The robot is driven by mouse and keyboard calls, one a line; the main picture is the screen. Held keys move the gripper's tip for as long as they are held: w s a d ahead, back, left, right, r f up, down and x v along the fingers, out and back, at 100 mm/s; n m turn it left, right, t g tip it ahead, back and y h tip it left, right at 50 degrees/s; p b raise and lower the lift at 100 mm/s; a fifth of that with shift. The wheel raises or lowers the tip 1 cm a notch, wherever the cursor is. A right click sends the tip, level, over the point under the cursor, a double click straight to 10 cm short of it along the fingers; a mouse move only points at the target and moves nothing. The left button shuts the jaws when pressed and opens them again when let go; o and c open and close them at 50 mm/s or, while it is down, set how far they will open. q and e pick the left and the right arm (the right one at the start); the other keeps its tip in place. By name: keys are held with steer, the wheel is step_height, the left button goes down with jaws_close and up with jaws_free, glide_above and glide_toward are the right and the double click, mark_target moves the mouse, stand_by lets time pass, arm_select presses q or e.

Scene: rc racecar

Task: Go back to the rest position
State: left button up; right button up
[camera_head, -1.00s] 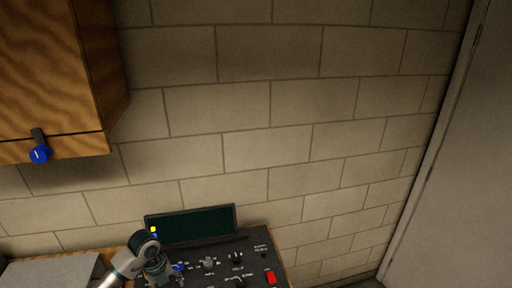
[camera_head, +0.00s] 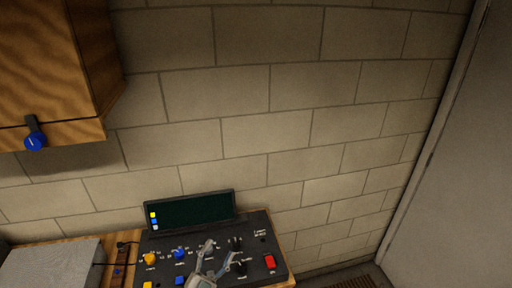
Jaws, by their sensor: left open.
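My left gripper (camera_head: 217,255) comes up from the bottom edge in the head view, over the lower middle of a dark control panel (camera_head: 258,222). Its two fingers are apart, with nothing seen between them. I cannot tell whether it touches the panel. Most of its arm is out of view below. My right gripper is not in view.
The panel has knobs, a red button (camera_head: 270,262), a blue knob (camera_head: 180,253), a yellow knob (camera_head: 149,259) and a dark screen (camera_head: 195,211). A grey box (camera_head: 50,268) lies to its left. A wooden cabinet (camera_head: 50,60) hangs at upper left. A block wall stands behind.

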arm_select(q)
steer(key=s+a+f+n+g+y, duration=0.3)
steer(key=a+f+n+y, duration=0.25)
steer(key=f, duration=0.35)
steer(key=s+a+f+n+g+y, duration=0.3)
steer(key=a+f+n+y, duration=0.2)
steer(key=f+y, duration=0.25)
steer(key=s+f+g+h, duration=0.1)
steer(key=s+f+g, duration=0.4)
steer(key=s+f, duration=0.4)
steer(key=s+f+g+h, duration=0.1)
steer(key=s+f+g, duration=0.5)
steer(key=s, duration=0.6)
step_height(320, 180, down, 26)
steer(key=s+f, duration=0.1)
steer(key=s, duration=0.1)
steer(key=s+a+f+g, duration=0.2)
steer(key=s+a+f, duration=0.1)
steer(key=s+f, duration=1.2)
steer(key=shift+s+f+b, duration=0.2)
steer(key=shift+s+b, duration=0.2)
steer(key=shift+s, duration=0.65)
